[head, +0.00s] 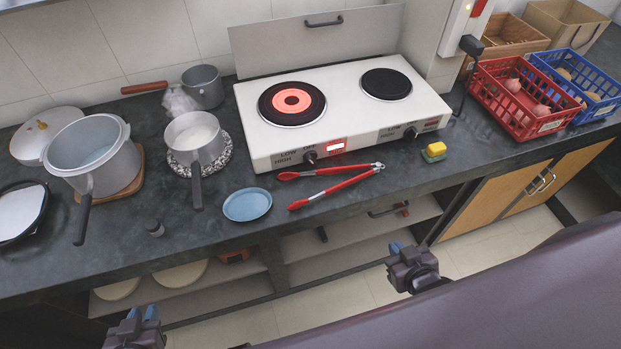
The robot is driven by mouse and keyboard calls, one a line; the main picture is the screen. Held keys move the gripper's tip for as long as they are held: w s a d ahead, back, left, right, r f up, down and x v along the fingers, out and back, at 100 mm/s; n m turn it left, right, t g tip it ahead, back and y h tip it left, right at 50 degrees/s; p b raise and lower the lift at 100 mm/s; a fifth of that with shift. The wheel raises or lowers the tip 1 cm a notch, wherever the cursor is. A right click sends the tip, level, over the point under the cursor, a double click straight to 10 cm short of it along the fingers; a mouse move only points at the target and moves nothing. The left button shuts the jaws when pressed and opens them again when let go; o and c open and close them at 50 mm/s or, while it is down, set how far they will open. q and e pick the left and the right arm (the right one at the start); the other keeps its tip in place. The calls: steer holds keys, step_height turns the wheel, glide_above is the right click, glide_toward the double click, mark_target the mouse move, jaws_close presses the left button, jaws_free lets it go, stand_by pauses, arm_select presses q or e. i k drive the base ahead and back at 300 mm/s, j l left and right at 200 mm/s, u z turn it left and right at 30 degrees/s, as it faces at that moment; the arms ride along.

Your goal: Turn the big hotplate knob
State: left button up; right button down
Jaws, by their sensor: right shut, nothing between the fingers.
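A white two-burner hotplate (342,113) stands on the dark counter. Its larger left burner (292,103) glows red in the middle. The smaller right burner (386,84) is dark. The black knob below the big burner (310,157) is on the front face, beside a lit red panel (337,146). A second black knob (410,132) is on the right of the front face. My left gripper (143,312) is low at the bottom left, open and empty, away from the hotplate. My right gripper (397,248) is shut and empty, below the counter's front edge, apart from both knobs.
Red tongs (330,186) and a blue dish (247,205) lie in front of the hotplate.

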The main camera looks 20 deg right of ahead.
mark_target(310, 157)
steer(key=k+j+z, duration=0.1)
steer(key=z, duration=0.2)
steer(key=k+z, duration=0.3)
steer(key=z, duration=1)
steer(key=k, duration=0.05)
